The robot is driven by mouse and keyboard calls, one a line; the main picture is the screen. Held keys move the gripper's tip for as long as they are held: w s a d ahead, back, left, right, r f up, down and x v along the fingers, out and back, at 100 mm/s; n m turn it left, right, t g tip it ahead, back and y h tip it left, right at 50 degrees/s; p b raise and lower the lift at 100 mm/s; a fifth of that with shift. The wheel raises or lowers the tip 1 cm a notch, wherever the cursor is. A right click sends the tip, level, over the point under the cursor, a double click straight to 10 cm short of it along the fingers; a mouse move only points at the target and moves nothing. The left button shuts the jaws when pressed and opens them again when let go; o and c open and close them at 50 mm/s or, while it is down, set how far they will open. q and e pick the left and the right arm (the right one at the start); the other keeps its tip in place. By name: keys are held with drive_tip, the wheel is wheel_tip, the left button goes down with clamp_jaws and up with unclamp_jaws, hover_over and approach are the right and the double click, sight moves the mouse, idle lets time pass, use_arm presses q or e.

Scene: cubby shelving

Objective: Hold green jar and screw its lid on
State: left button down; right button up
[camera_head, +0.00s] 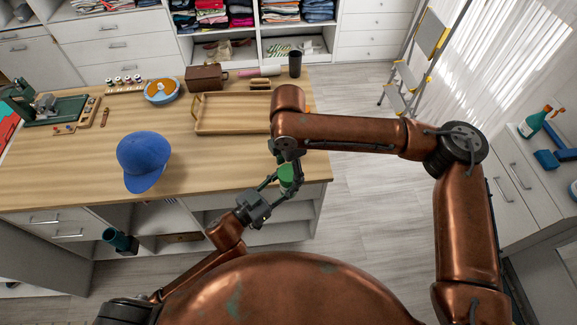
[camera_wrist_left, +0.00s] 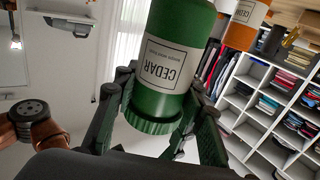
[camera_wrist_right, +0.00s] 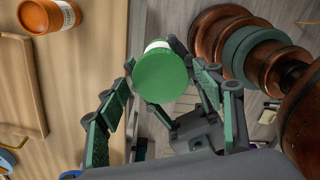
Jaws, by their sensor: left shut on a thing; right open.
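A green jar (camera_wrist_left: 178,50) with a white label stands between the fingers of my left gripper (camera_wrist_left: 165,100), which is shut on it. Its ridged green lid (camera_wrist_left: 152,122) sits at one end of the jar; I cannot tell whether it is screwed tight. In the right wrist view the lid (camera_wrist_right: 161,76) shows as a plain green disc, with a bit of white label beside it. My right gripper (camera_wrist_right: 153,66) is open, its fingers on either side of the lid. In the head view the jar (camera_head: 287,175) is small and partly hidden by both grippers.
The wooden counter (camera_head: 225,165) holds a blue cap (camera_head: 143,158), a wooden tray (camera_head: 232,128) and a sewing machine (camera_head: 40,107). An orange jar (camera_wrist_right: 50,15) stands near the counter's edge. The jar is held over open floor beside the counter.

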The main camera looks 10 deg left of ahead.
drive_tip(key=shift+c, duration=0.3)
drive_tip(key=c, duration=1.1)
drive_tip(key=o, duration=1.3)
wheel_tip(320, 180, up, 12)
drive_tip(key=shift+r, duration=0.1)
